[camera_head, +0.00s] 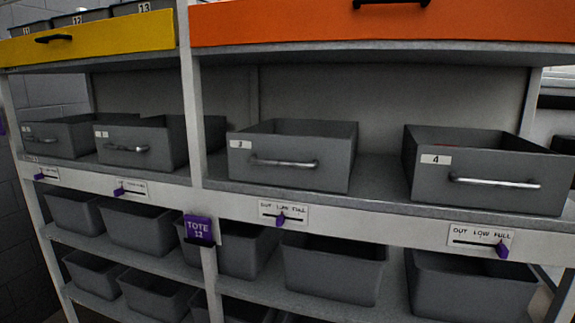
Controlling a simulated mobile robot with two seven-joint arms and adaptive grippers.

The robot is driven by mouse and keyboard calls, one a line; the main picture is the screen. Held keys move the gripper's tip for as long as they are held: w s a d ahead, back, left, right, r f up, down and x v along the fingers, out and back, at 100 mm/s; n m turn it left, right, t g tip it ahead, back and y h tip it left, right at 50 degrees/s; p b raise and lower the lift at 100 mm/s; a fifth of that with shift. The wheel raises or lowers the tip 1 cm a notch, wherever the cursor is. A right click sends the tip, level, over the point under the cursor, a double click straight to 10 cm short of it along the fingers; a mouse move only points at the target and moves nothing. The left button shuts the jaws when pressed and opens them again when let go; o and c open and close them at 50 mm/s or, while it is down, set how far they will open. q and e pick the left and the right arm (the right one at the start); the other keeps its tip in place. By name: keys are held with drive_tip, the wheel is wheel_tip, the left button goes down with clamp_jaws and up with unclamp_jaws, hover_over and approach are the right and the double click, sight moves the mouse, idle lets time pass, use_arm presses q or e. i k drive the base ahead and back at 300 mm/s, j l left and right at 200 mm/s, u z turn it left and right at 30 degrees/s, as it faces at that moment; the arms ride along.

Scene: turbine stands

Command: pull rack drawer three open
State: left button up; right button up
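Rack drawer three (330,178) is a grey open-topped bin with a small "3" label at its upper left and a silver bar handle (284,163) across its front. It sits on the middle shelf, right of the white upright. Its front stands near the shelf's front edge. Neither of my grippers is in view.
Drawer four (489,190) stands to the right on the same shelf, and two more grey drawers (140,148) stand left of the upright (194,100). Orange (450,27) and yellow (90,38) drawer fronts are above. The shelf lip carries slider labels (283,214). Grey totes (335,270) fill the lower shelves. A purple "TOTE 12" tag (199,229) is on the upright.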

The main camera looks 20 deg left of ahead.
sight(316, 156)
drive_tip(key=i+l, duration=0.35)
drive_tip(key=i+l+u, duration=0.1)
drive_tip(key=u, duration=0.25)
drive_tip(key=l+u, duration=0.35)
drive_tip(key=i+l+u, duration=0.1)
drive_tip(key=u, duration=0.25)
